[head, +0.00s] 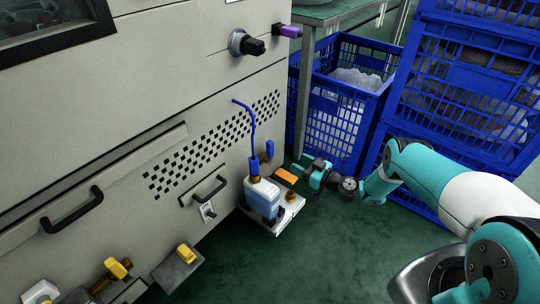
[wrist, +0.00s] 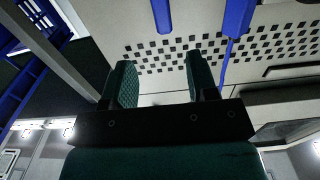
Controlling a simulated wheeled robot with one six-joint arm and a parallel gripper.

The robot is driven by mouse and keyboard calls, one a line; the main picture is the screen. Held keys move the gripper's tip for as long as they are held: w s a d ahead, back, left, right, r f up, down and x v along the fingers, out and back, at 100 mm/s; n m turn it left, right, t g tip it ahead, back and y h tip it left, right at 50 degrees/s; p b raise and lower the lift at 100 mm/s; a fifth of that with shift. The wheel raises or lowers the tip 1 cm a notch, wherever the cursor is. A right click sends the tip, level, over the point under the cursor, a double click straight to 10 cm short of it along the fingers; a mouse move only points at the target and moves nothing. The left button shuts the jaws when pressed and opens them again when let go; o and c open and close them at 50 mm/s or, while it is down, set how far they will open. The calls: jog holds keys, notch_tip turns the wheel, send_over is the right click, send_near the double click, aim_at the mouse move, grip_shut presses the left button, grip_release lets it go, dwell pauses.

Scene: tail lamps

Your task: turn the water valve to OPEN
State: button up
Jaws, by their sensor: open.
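A blue lever handle (head: 269,148) with brass fittings sits on the grey machine's lower front, right of the black checkered vent pattern; I take it as the water valve. No OPEN mark is readable. In the wrist view a blue bar (wrist: 161,15), likely this handle, shows at the top edge, beyond the fingertips and roughly in line with the gap. My gripper (head: 309,170) is to the right of the handle in the head view, apart from it. Its two dark green fingers in the wrist view (wrist: 159,68) are spread, with nothing between them.
A blue hose (head: 249,125) runs down to a bottle of blue liquid (head: 263,198) on a small shelf (head: 272,228). A flat orange piece (head: 287,176) is near my gripper. Blue crates (head: 338,120) stand behind right. Yellow-handled valves (head: 118,268) are lower left. Green floor ahead is clear.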

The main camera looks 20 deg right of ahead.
aim_at(273, 149)
jog(key=b+x, duration=1.3)
jog(key=b, duration=0.2)
jog(key=shift+w+a+r, duration=0.1)
jog(key=shift+w+a, duration=0.15)
jog(key=shift+a, duration=0.1)
grip_shut()
